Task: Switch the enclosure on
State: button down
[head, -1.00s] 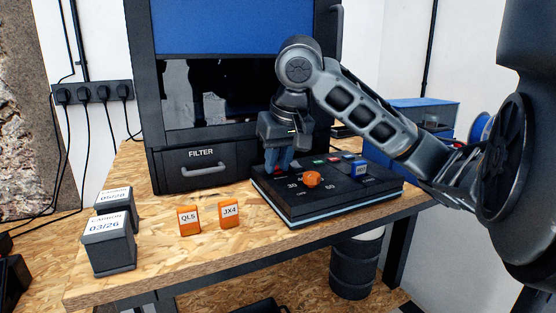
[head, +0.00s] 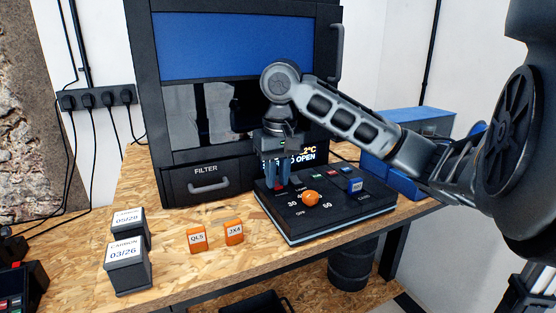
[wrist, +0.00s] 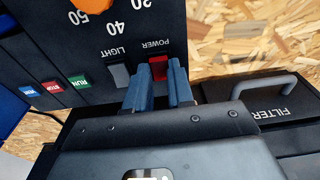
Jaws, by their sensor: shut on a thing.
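The black control panel (head: 350,206) lies on the bench in front of the dark enclosure (head: 240,95). Its red POWER switch (wrist: 158,68) sits beside the grey LIGHT switch (wrist: 119,76) in the wrist view. My gripper (head: 277,187) points down at the panel's back left, with its blue fingers shut on the red switch. The fingers partly hide the switch in the head view. An orange knob (head: 311,198) stands among printed numbers and OFF. The lit display (head: 308,158) behind is partly hidden by my gripper; "°C" and "OPEN" are readable.
Blue, red STOP and green RUN (wrist: 79,82) buttons line the panel's back. A FILTER drawer (head: 208,186) with a handle is left of my gripper. Orange blocks QL5 (head: 197,240) and JX4 (head: 234,233) and two dark carbon boxes (head: 128,268) stand on the bench's left.

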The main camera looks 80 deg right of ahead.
aim_at(277, 185)
jog(key=shift+w+d+g+y+p, duration=0.15)
jog(key=shift+g+y+p, duration=0.15)
jog(key=shift+p, duration=0.35)
jog(key=c, duration=1)
grip_release()
jog(key=shift+r, duration=3.95)
